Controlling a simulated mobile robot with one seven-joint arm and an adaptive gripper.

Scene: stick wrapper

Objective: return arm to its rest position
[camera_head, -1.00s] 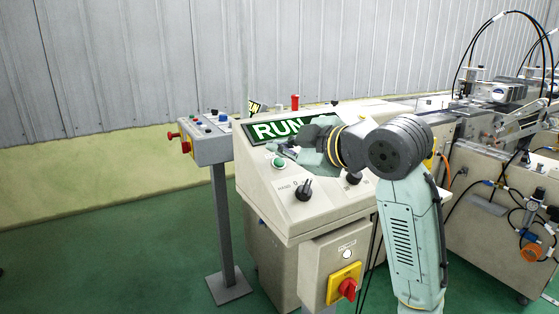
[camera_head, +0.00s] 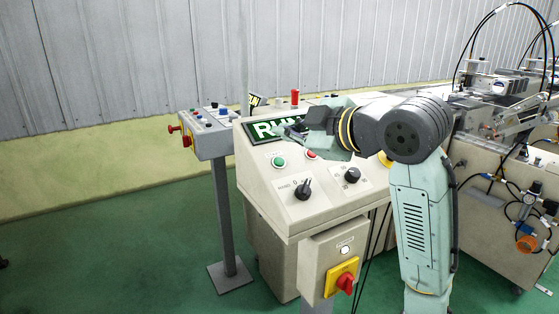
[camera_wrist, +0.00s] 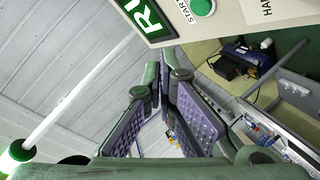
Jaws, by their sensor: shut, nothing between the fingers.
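My arm shows in the head view, bent at the elbow, with its forearm reaching left over the control console (camera_head: 325,205). My gripper (camera_head: 292,130) is in front of the green RUN sign (camera_head: 262,130) and hides part of it. In the wrist view, my gripper (camera_wrist: 160,75) has its two padded fingers close together at the tips with nothing between them. The sign's edge (camera_wrist: 145,14) and the green start button (camera_wrist: 201,6) show at the top of the wrist view. I see no clear contact between the gripper and the console.
A small control box (camera_head: 205,135) on a grey post stands left of the console. A yellow and red switch (camera_head: 342,279) is on the console's lower box. Machinery (camera_head: 495,110) stands at the right. The green floor (camera_head: 100,250) at the left is clear.

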